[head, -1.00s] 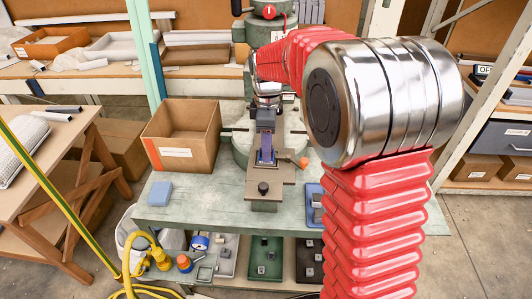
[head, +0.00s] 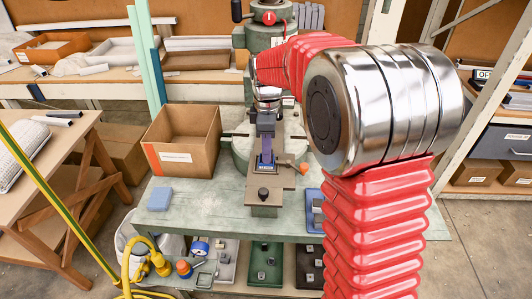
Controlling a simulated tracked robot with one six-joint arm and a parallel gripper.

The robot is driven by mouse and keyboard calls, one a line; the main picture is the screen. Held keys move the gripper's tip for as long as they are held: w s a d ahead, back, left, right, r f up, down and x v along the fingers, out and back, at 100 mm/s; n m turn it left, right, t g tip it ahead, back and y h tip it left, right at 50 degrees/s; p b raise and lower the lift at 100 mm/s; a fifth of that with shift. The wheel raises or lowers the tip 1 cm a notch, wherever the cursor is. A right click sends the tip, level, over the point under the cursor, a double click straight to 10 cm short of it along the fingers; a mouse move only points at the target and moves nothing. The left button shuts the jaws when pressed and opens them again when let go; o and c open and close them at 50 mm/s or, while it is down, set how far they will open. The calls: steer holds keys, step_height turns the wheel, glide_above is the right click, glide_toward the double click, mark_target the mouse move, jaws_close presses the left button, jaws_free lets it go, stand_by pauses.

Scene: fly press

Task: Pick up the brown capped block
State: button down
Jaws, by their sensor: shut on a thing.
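My gripper (head: 266,160) points down at the fixture of the fly press, its dark wrist above and its purple-blue fingers close together. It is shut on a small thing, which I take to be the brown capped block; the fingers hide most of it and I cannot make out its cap. The fingertips are low, just over or in the brown fixture plate (head: 283,183); I cannot tell whether the thing touches the plate. A dark knob (head: 263,194) stands on the plate's near part, in front of the fingers.
The green press (head: 240,150) stands behind my gripper. An orange knob (head: 303,169) and a blue tray (head: 313,225) are right. Trays with small parts lie on the lower shelf.

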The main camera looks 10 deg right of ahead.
step_height(320, 180, up, 10)
steer(key=shift+f, duration=0.15)
stand_by(0.3)
